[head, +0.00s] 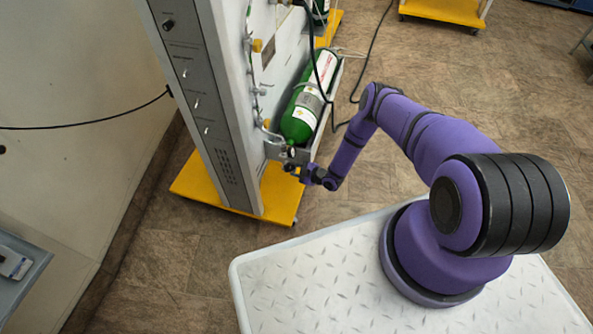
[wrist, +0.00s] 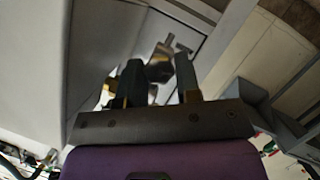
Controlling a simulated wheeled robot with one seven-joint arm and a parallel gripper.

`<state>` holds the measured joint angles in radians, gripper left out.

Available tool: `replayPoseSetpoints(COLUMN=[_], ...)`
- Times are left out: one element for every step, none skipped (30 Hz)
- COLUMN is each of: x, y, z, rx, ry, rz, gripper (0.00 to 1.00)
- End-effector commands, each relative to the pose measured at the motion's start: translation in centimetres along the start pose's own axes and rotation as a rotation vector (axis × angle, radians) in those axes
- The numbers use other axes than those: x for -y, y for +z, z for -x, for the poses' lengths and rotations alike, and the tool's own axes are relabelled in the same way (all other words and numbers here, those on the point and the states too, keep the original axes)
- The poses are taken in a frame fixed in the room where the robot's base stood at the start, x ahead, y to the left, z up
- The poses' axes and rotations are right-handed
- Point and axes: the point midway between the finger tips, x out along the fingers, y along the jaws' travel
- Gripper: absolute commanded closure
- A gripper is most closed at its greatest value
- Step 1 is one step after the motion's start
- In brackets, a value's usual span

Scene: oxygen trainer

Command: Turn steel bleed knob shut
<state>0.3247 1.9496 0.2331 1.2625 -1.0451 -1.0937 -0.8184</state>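My gripper (head: 293,168) is at the lower end of the green oxygen cylinder (head: 309,98), by its valve fittings on the trainer's side. In the wrist view my gripper (wrist: 158,75) shows two dark fingers standing apart with a gap between them. A shiny steel part (wrist: 160,68), which may be the bleed knob, shows between and just beyond the fingertips. I cannot tell whether the fingers touch it. In the head view the knob is too small and too close to my gripper to make out.
The trainer's grey panel (head: 200,90) stands on a yellow base (head: 280,195). A black hose (head: 366,60) hangs beside the cylinder. A grey bracket (wrist: 262,105) is right of my gripper in the wrist view. The tiled floor (head: 440,75) behind my arm is mostly clear.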

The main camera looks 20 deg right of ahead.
Motion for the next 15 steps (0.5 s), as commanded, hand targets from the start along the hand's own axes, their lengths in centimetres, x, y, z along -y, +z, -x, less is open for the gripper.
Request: replayPoseSetpoints(x=[-0.01,-0.01,-0.01,-0.01,0.00,-0.01,-0.02,-0.03,-0.05,-0.07,-0.09,-0.11,-0.12,-0.13,-0.14], y=[0.00,0.00,0.00,0.00,0.00,0.00,0.00,-0.01,0.00,-0.01,-0.01,-0.03,-0.04,-0.05,-0.05], z=[0.01,0.01,0.01,0.01,0.01,0.01,0.01,0.01,0.01,0.00,0.00,0.00,-0.01,-0.01,-0.01], rx=[0.000,0.000,0.000,0.000,0.000,0.000,0.000,-0.001,-0.001,-0.001,-0.002,-0.002,-0.002,-0.002,-0.002], ry=[0.000,0.000,0.000,0.000,0.000,-0.001,-0.003,-0.006,-0.012,-0.018,-0.024,-0.031,-0.036,-0.041,-0.046], rz=[0.000,0.000,0.000,0.000,0.000,-0.002,-0.006,-0.013,-0.027,-0.040,-0.054,-0.072,-0.085,-0.096,-0.108], gripper=[0.80,0.87,0.95,0.95,0.95,0.95,0.95,0.95,0.95,0.95,0.95,0.95,0.95,0.95,0.95])
